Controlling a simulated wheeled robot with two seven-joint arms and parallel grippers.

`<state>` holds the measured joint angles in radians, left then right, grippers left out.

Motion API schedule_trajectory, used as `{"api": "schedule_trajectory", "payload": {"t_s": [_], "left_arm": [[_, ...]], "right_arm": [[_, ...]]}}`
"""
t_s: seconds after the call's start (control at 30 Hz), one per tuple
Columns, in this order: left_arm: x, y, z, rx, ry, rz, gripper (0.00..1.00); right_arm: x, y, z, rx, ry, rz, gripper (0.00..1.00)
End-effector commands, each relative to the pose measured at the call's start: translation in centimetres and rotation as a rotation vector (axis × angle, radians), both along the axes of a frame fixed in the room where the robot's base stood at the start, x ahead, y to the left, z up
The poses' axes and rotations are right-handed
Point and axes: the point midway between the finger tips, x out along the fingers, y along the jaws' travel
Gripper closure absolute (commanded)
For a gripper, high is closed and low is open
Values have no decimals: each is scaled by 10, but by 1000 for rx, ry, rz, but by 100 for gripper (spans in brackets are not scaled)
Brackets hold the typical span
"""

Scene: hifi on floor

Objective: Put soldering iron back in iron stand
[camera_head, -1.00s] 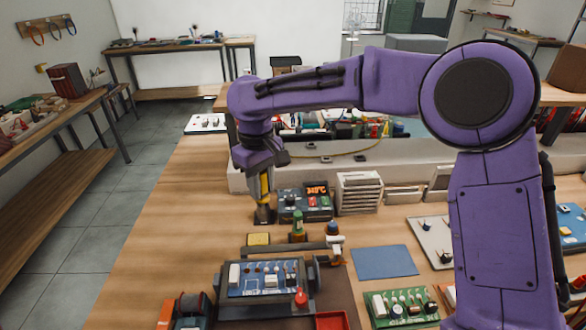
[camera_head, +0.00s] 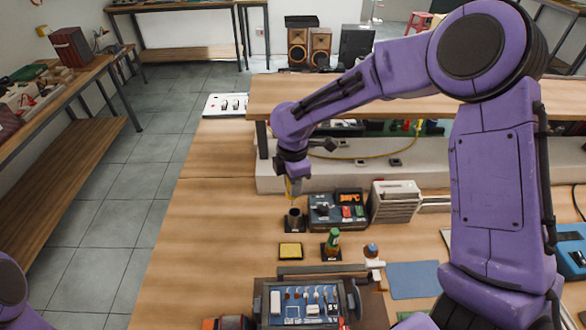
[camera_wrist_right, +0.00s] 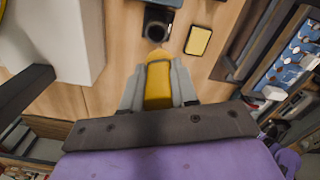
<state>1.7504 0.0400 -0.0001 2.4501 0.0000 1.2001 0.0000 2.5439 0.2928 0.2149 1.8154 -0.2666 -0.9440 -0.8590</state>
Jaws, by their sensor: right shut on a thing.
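My right gripper (camera_head: 292,178) is shut on the yellow-handled soldering iron (camera_head: 294,188), which points down just above or at the mouth of the dark iron stand (camera_head: 294,221). The right wrist view shows the yellow handle (camera_wrist_right: 158,84) between the grey fingers of my right gripper (camera_wrist_right: 158,88). The round black cup of the stand (camera_wrist_right: 157,24) lies just beyond the handle there. I cannot tell whether the tip is inside the cup. My left gripper is out of view.
A yellow sponge (camera_head: 291,251) sits in front of the stand. The soldering station (camera_head: 336,211) stands to its right, with a green-topped bottle (camera_head: 333,240) in front. A circuit board in a holder (camera_head: 305,302) is nearer. A raised shelf (camera_head: 420,98) crosses behind. Bare wood lies left.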

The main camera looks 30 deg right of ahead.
Motion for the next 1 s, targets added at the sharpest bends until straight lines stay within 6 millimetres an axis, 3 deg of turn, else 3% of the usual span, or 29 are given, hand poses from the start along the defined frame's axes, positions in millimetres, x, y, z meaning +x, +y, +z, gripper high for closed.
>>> {"api": "schedule_trajectory", "payload": {"t_s": [0.03,0.1,0.27,0.73,1.0], "left_arm": [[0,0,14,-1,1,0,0],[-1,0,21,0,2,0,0],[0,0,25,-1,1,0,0],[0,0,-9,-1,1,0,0],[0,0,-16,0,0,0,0]], "right_arm": [[3,-3,1,-3,8,84,100],[8,-7,-8,-6,15,197,100],[14,-10,-21,-5,22,337,100],[15,-9,-53,-3,23,355,100],[15,-9,-75,-4,24,354,100]]}}
